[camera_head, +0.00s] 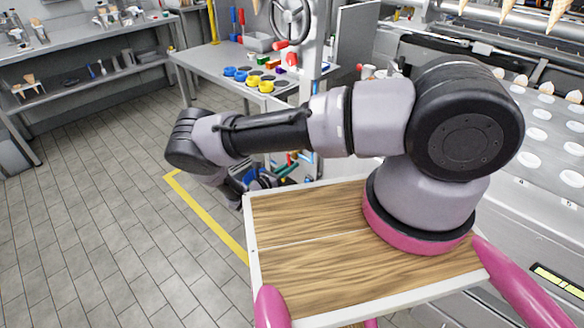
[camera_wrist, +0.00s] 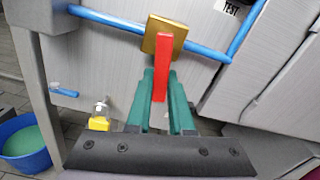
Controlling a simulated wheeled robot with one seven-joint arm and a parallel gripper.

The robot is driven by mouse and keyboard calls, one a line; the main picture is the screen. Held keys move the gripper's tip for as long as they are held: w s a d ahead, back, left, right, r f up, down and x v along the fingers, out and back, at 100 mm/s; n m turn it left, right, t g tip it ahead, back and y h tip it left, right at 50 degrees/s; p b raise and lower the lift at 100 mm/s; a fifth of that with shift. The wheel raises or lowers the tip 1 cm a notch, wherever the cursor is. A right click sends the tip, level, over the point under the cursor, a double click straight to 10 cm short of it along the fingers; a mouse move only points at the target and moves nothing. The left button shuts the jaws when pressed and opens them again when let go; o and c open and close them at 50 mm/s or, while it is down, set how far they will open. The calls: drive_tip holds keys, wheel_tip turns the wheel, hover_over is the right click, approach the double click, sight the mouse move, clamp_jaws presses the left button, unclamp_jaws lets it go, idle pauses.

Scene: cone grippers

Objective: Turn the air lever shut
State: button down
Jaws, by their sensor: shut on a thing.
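The air lever (camera_wrist: 164,66) is a flat red bar on a brass-coloured valve body (camera_wrist: 158,34) in the wrist view. The valve sits on a blue pipe (camera_wrist: 112,21). The lever points from the valve down towards my gripper, roughly crosswise to the pipe. My gripper (camera_wrist: 161,78) has green fingers, one on each side of the lever, and is shut on it. The lever's lower end lies between the fingers. In the head view my arm reaches left and down, and the lever cannot be made out clearly there.
A blue bucket (camera_wrist: 24,150) stands at lower left in the wrist view. A small yellow-handled part (camera_wrist: 99,122) is near the left finger. Grey panels flank the pipe. In the head view a grey table (camera_head: 215,62) stands behind my arm; tiled floor at left is clear.

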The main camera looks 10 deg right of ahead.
drive_tip(key=shift+w+a+m, duration=0.15)
drive_tip(key=shift+w+m, duration=0.05)
drive_tip(key=shift+m, duration=0.4)
drive_tip(key=shift+w+a+m, duration=0.1)
drive_tip(key=shift+w+m, duration=0.1)
drive_tip(key=shift+m, duration=0.4)
drive_tip(key=c, duration=0.8)
unclamp_jaws()
drive_tip(key=shift+f, duration=0.1)
drive_tip(key=shift+a, duration=0.1)
drive_tip(key=v, duration=1)
drive_tip(key=shift+s+a, duration=0.25)
drive_tip(key=shift+a, duration=0.05)
